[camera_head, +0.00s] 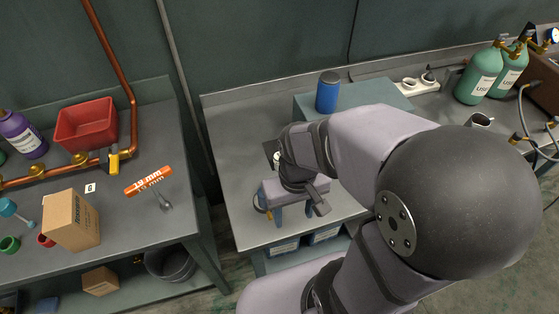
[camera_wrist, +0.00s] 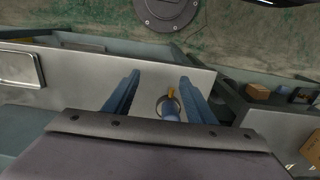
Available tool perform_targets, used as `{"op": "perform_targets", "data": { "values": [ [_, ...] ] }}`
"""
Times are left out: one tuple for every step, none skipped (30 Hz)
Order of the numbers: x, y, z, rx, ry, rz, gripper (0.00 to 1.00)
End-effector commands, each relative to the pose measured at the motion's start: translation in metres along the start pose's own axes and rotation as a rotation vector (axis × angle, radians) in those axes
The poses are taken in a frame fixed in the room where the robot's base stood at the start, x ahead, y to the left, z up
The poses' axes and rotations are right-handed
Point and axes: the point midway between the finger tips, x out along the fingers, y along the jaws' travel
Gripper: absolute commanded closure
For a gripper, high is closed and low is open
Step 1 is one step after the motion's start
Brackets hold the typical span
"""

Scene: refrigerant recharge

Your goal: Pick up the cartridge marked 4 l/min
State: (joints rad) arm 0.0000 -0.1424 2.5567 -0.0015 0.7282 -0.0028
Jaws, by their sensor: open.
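My gripper (camera_head: 297,216) is over the front part of the middle bench, fingers pointing down. In the wrist view its two blue fingers (camera_wrist: 159,82) stand apart. A small blue piece with a brass tip (camera_wrist: 171,100) and a ring around it shows between the fingers, nearer the right one. I cannot tell whether it touches them. In the head view a brass-coloured bit (camera_head: 262,204) shows beside the left finger. I can read no 4 l/min mark in either view, so I cannot tell whether this piece is that cartridge.
A blue canister (camera_head: 327,92) stands on a raised grey block (camera_head: 300,103) behind my arm. Green bottles (camera_head: 480,77) stand at the right. The left bench holds a red bin (camera_head: 86,124) and a cardboard box (camera_head: 71,220).

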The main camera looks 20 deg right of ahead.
Motion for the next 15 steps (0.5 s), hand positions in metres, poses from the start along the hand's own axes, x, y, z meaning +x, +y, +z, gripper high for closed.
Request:
{"op": "perform_targets", "data": {
  "values": [
    [-0.003, 0.000, -0.001, 0.000, 0.003, 0.000, 0.49],
    [-0.005, 0.000, -0.001, 0.000, 0.004, 0.000, 0.49],
    [-0.009, 0.000, -0.002, 0.000, 0.005, 0.000, 0.49],
    [-0.013, 0.000, -0.002, 0.000, 0.005, 0.000, 0.49],
    [-0.016, 0.000, -0.002, 0.000, 0.007, 0.000, 0.49],
    [-0.022, 0.000, -0.002, 0.000, 0.007, 0.000, 0.49],
    [-0.027, 0.000, -0.002, 0.000, 0.008, 0.000, 0.49],
    [-0.029, 0.000, -0.002, 0.000, 0.006, 0.000, 0.49],
    [-0.034, 0.000, -0.001, 0.000, 0.005, 0.000, 0.49],
    [-0.038, 0.000, -0.002, 0.000, 0.007, 0.000, 0.49],
    [-0.043, 0.000, -0.002, 0.000, 0.006, 0.000, 0.49],
    [-0.048, 0.000, -0.001, 0.000, 0.006, 0.000, 0.49],
    [-0.051, 0.000, -0.001, -0.006, 0.003, 0.003, 0.49],
    [-0.048, 0.002, -0.002, -0.032, -0.012, 0.014, 0.49],
    [-0.047, 0.003, -0.004, -0.061, -0.025, 0.027, 0.49]
  ]
}}
